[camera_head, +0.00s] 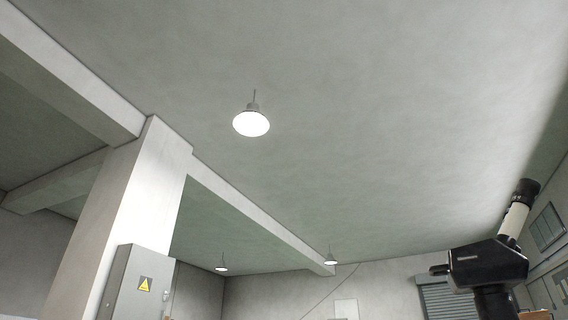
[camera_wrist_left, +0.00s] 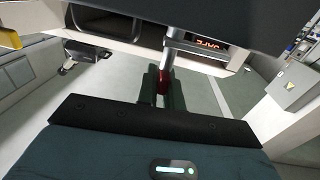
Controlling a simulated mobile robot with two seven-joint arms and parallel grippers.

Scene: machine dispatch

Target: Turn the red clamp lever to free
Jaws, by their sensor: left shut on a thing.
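In the left wrist view, the red clamp lever (camera_wrist_left: 164,80) shows as a narrow red strip between the two dark fingers of my left gripper (camera_wrist_left: 161,88). The gripper is shut on it. A pale metal bar (camera_wrist_left: 181,42) runs up from the red part towards a machine with a lit red digital display (camera_wrist_left: 208,45). The fingers hide much of the lever, and its exact angle cannot be told. The head view is tilted up to the ceiling and shows neither the lever nor a gripper.
A dark overhang of the machine (camera_wrist_left: 215,14) is close above the left gripper. A grey electrical cabinet (camera_head: 137,284) with a yellow warning sign is on a pillar (camera_head: 130,200). A black and white jointed arm part (camera_head: 490,262) stands at the right. Open floor (camera_wrist_left: 120,85) lies below.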

